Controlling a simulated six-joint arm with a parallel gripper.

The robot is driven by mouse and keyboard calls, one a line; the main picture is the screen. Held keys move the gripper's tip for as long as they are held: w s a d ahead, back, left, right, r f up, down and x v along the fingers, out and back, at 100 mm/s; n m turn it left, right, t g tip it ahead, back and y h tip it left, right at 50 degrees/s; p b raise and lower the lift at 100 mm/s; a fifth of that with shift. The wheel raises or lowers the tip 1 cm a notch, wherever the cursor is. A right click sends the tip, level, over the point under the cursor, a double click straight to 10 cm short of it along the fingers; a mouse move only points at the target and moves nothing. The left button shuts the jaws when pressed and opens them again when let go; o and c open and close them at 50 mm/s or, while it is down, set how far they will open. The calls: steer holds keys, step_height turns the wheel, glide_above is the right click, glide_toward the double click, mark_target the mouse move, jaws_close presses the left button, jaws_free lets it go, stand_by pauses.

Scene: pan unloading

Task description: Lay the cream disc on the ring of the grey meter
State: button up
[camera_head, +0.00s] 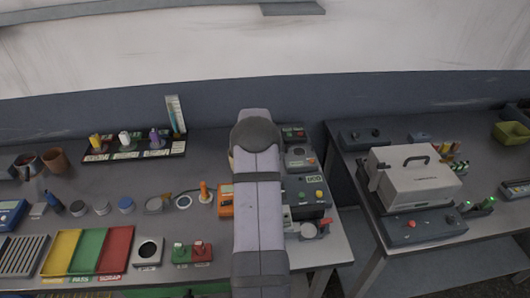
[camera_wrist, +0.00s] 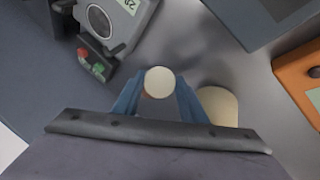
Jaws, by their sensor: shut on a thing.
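In the wrist view, a small round cream disc (camera_wrist: 159,82) sits between the blue fingertips of my gripper (camera_wrist: 158,88), which is shut on it. A grey meter (camera_wrist: 128,38) with a dark-centred round ring (camera_wrist: 100,22) and a pale green display is at the upper left, apart from the disc. In the head view, a grey device (camera_head: 300,157) that looks like this meter stands just right of my arm. My arm hides the gripper and held disc there.
A larger cream rounded thing (camera_wrist: 218,105) lies beside my right finger, partly hidden by it. A small box (camera_wrist: 93,66) with red and green buttons adjoins the meter. An orange meter (camera_wrist: 298,80) is at the right. Bare grey table lies between them.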

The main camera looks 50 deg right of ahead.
steer(key=shift+f, duration=0.1)
steer(key=o, duration=1.3)
steer(key=shift+c, duration=0.2)
steer(key=b+v, duration=0.3)
steer(key=v, duration=0.4)
steer(key=shift+b, duration=0.35)
steer(key=shift+s, duration=0.1)
steer(key=shift+c, duration=1.2)
